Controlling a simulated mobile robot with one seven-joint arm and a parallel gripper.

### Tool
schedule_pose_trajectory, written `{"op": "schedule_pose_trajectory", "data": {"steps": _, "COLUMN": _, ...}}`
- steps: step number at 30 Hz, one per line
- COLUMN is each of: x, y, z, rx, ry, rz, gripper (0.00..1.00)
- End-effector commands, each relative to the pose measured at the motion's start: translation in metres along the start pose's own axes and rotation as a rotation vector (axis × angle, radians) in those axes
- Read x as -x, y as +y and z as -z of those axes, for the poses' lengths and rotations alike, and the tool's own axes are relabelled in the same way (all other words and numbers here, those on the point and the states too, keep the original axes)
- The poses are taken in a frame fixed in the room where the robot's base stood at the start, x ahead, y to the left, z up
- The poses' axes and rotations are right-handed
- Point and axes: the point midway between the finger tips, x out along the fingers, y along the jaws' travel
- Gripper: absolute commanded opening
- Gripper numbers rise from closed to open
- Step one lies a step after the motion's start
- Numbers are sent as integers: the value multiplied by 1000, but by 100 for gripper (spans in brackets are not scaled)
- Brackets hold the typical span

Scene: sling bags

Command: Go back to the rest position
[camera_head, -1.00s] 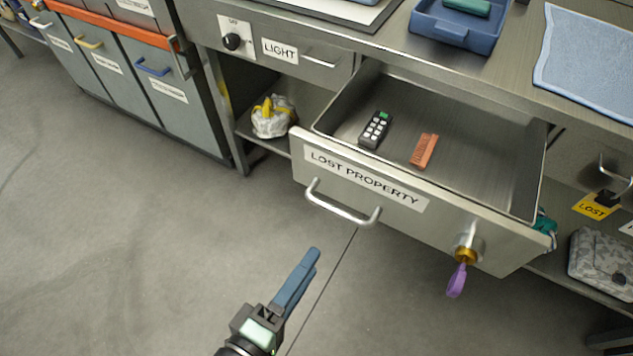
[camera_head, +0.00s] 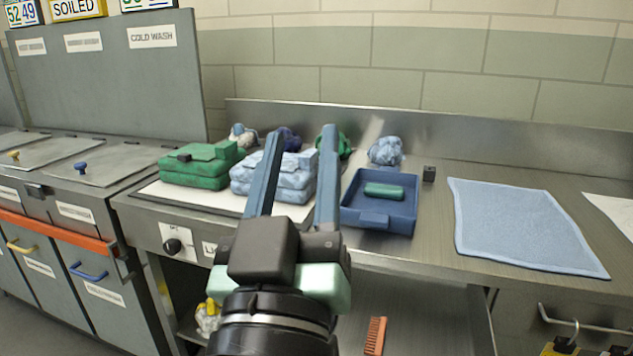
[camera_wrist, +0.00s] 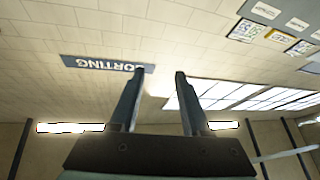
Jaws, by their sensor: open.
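My gripper (camera_head: 296,170) is raised in front of the counter in the head view, its two blue fingers pointing up and apart. Nothing is between the fingers. In the wrist view my gripper (camera_wrist: 155,95) is also open and empty, facing the tiled wall, a sign reading SORTING (camera_wrist: 105,64) and the ceiling lights. My arm hides some of the drawer and counter.
On the counter (camera_head: 430,245) are green folded bundles (camera_head: 195,165), light blue folded bundles (camera_head: 285,178), a blue tray (camera_head: 350,215) holding a green item (camera_head: 384,191), a small dark cube (camera_head: 429,173) and a blue cloth (camera_head: 525,225). Grey bins (camera_head: 95,290) stand left.

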Motion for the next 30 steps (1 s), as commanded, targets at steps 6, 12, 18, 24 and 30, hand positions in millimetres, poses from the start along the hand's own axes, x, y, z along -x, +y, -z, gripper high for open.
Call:
{"op": "schedule_pose_trajectory", "data": {"steps": 6, "x": -5, "y": 43, "z": 112, "rx": -220, "ry": 289, "rz": 17, "gripper": 47}}
{"op": "schedule_pose_trajectory", "data": {"steps": 12, "x": -21, "y": 57, "z": 169, "rx": -267, "ry": 346, "rz": 36, "gripper": 47}}
{"op": "schedule_pose_trajectory", "data": {"steps": 18, "x": -45, "y": 66, "z": 212, "rx": -265, "ry": 344, "rz": 36, "gripper": 47}}
{"op": "schedule_pose_trajectory", "data": {"steps": 24, "x": -74, "y": 77, "z": 267, "rx": -265, "ry": 342, "rz": 37, "gripper": 47}}
{"op": "schedule_pose_trajectory", "data": {"steps": 30, "x": -101, "y": 88, "z": 318, "rx": -265, "ry": 342, "rz": 37, "gripper": 47}}
